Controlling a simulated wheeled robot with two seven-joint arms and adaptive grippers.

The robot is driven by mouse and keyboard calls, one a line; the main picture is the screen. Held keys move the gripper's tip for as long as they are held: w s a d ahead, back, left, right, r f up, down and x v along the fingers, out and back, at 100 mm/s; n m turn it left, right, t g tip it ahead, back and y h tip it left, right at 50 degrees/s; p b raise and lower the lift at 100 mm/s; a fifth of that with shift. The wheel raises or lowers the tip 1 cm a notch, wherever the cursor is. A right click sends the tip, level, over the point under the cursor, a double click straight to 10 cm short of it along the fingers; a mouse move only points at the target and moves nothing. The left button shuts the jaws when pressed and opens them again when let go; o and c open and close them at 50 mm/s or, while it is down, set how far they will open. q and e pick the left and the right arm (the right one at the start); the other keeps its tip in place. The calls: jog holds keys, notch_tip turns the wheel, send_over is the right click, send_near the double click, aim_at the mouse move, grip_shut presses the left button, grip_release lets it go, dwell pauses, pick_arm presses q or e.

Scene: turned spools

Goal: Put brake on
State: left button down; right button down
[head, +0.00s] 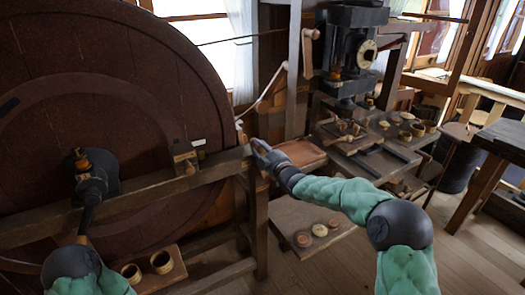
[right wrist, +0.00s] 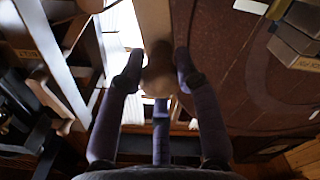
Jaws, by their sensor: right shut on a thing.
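The large dark red-brown wheel (head: 140,70) fills the left of the head view, behind a horizontal wooden beam (head: 130,195). My right gripper (head: 258,150) is at the right end of this beam, beside the wheel's rim. In the right wrist view, my right gripper (right wrist: 157,75) has a finger on each side of a rounded brown wooden handle (right wrist: 158,66) and is shut on it. A pale wooden bar (right wrist: 154,20) lies beyond the handle. In the head view the hand mostly hides the handle. I cannot tell how the brake stands against the wheel.
A small wooden block (head: 186,163) sits on the beam. A black crank-like fitting (head: 95,188) stands before the wheel. A low bench (head: 290,215) holds round pieces. A black press (head: 350,50) and a cluttered worktable (head: 380,160) stand to the right. Floor shows between them.

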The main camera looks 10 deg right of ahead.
jog(key=shift+a+r, duration=0.25)
jog(key=shift+a, duration=0.05)
jog(key=c, duration=1.2)
grip_release()
jog(key=shift+c, duration=0.2)
jog(key=o, duration=0.4)
jog(key=shift+s+a, duration=0.1)
jog(key=shift+a, duration=0.1)
jog(key=shift+f, duration=0.1)
jog(key=shift+d, duration=0.2)
jog(key=shift+s+d, duration=0.25)
jog(key=shift+s, duration=0.35)
jog(key=v, duration=1)
jog(key=shift+s+d, duration=0.1)
jog(key=shift+s, duration=0.25)
